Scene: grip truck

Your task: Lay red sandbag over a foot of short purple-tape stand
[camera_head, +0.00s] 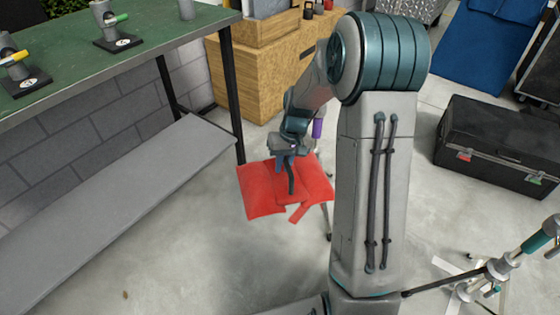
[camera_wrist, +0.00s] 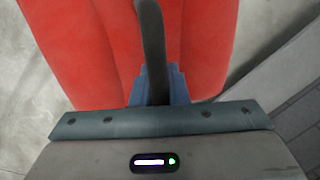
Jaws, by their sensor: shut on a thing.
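The red sandbag (camera_head: 262,190) hangs from my gripper (camera_head: 287,163), with a half to either side and a loose red strap below. My gripper is shut on the bag's dark handle (camera_head: 291,180). In the wrist view the red bag (camera_wrist: 85,45) fills much of the picture, and the dark handle (camera_wrist: 152,45) runs up from between the blue fingers (camera_wrist: 157,85). The purple-tape stand shows as a purple band (camera_head: 317,128) just behind the bag and my wrist. Most of the stand is hidden by the bag and my arm; a dark foot part (camera_head: 328,236) shows below the bag.
A green-topped table (camera_head: 150,50) with small clamps on plates is at upper left, over a low grey shelf (camera_head: 110,195). A wooden crate (camera_head: 240,85) stands behind. A black case (camera_head: 500,145) and another stand (camera_head: 480,275) are at right. The floor at lower left is clear.

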